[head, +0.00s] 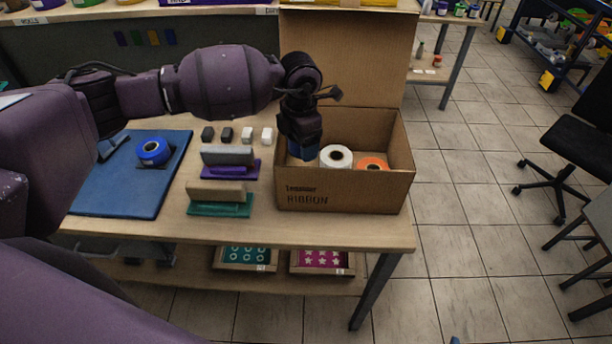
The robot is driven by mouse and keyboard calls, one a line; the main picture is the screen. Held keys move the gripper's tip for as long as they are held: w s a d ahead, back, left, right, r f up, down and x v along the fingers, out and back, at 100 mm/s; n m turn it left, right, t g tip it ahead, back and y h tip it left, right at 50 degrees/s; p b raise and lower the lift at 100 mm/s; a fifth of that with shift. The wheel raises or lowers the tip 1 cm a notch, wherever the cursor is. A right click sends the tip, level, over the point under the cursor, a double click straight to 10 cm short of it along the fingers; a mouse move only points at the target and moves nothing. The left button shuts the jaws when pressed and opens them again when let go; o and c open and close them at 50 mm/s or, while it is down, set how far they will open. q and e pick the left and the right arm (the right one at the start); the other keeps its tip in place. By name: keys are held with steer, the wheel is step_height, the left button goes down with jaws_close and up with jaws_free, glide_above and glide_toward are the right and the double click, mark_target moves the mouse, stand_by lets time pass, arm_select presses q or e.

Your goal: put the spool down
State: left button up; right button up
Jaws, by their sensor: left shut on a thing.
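My left gripper (303,143) is over the left part of an open cardboard box (340,192) marked "RIBBON". It is shut on a dark blue spool (301,152), which is mostly hidden by the gripper and seems to be at or inside the box; I cannot tell whether it touches the bottom. In the box, a white spool (336,153) and an orange spool (373,163) lie to the right of it. Another blue spool (152,150) sits on the blue mat (118,193) at the table's left. My right gripper is not in view.
The box's raised lid (348,60) stands behind it. Left of the box are a purple-based block (228,158), a green-based block (218,195) and several small dark and white blocks (247,134). Trays (322,262) sit on the lower shelf.

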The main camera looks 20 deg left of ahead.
arm_select(q)
step_height(320, 180, down, 8)
steer(key=shift+f+p, duration=0.1)
steer(key=shift+p, duration=0.35)
steer(key=shift+w+f, duration=0.1)
steer(key=shift+f, duration=2.45)
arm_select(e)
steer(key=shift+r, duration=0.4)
arm_select(q)
steer(key=shift+f, duration=0.15)
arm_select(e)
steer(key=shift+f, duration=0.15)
arm_select(q)
steer(key=o, duration=0.9)
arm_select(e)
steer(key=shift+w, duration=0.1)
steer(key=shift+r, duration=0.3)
arm_select(q)
steer(key=shift+r+b, duration=0.7)
steer(key=shift+r, duration=5.5)
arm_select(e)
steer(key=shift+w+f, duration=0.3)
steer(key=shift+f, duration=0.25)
